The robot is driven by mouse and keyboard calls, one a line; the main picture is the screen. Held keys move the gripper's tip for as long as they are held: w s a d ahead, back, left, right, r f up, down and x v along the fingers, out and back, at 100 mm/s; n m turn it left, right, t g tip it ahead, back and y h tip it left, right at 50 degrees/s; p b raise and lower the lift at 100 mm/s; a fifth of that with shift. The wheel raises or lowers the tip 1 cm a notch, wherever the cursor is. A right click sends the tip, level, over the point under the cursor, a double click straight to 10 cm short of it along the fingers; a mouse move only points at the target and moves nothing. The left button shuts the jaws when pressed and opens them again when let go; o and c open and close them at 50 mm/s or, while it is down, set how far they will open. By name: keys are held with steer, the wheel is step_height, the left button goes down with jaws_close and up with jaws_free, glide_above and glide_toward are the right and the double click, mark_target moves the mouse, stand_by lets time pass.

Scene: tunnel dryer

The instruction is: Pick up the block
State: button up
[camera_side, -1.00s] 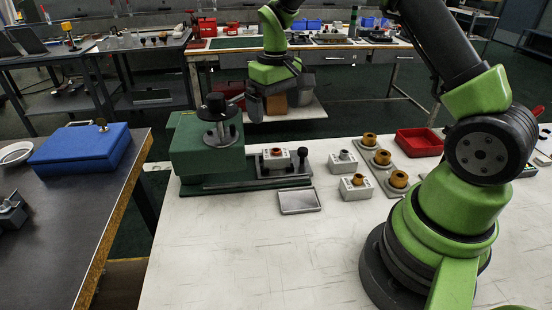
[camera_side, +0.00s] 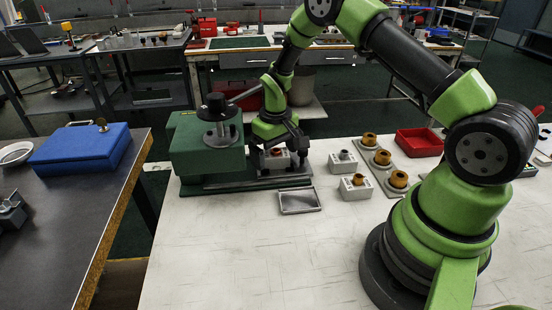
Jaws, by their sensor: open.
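A small white block (camera_side: 276,161) with a dark-ringed top sits on the dark slide (camera_side: 255,178) of the green dryer (camera_side: 205,147). My gripper (camera_side: 278,156) points down over this block, open, with its dark fingers about the block's sides. The fingers hide part of the block, and I cannot tell whether they touch it. Two other white blocks stand on the table to the right: one with a grey top (camera_side: 343,163), and one with an orange ring (camera_side: 355,188).
A strip with several orange rings (camera_side: 381,160) and a red tray (camera_side: 419,142) lie right. The dryer's handle post (camera_side: 218,118) stands left of my gripper. The table's front is clear.

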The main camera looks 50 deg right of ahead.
steer(key=c, duration=1)
steer(key=shift+c, duration=0.2)
